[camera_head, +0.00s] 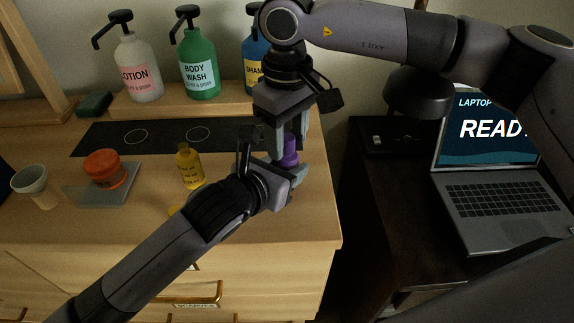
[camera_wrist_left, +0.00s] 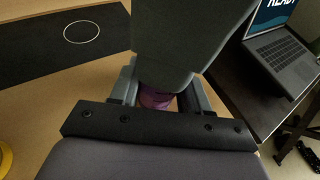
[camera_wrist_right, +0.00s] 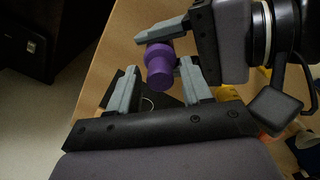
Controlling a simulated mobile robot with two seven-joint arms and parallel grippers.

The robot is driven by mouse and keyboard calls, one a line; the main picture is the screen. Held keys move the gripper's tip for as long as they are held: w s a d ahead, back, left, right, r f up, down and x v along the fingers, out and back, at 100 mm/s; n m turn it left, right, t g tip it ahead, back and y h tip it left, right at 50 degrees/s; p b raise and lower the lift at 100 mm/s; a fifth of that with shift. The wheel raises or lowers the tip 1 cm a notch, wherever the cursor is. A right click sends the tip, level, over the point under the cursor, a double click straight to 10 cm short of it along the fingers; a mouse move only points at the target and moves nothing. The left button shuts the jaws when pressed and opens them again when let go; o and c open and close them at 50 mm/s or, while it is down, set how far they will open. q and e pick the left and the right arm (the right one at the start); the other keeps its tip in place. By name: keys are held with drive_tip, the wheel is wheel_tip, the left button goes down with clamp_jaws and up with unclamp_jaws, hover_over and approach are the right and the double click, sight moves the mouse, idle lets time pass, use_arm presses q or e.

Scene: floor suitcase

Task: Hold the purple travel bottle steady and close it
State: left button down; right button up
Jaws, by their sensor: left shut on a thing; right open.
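The purple travel bottle (camera_head: 290,152) is upright above the right end of the wooden counter. My left gripper (camera_head: 285,175) is shut on its body from the left. In the left wrist view the bottle (camera_wrist_left: 155,98) shows between the fingers, its upper part hidden by my right gripper. My right gripper (camera_head: 290,132) points down from above, open, with its fingers on either side of the bottle's top. In the right wrist view the purple top (camera_wrist_right: 160,76) lies between and beyond the open right fingers (camera_wrist_right: 158,88). I cannot tell whether a separate cap is on it.
A yellow bottle (camera_head: 189,168) stands left of my left gripper. An orange jar (camera_head: 104,168) sits on a grey plate, with a cup (camera_head: 36,186) further left. Pump bottles (camera_head: 198,60) stand behind the dark mat (camera_head: 165,140). A laptop (camera_head: 500,195) is on the dark desk at right.

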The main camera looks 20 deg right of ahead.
clamp_jaws()
drive_tip(key=shift+o, duration=0.4)
unclamp_jaws()
drive_tip(key=shift+r, duration=2.25)
drive_tip(key=shift+c, duration=0.4)
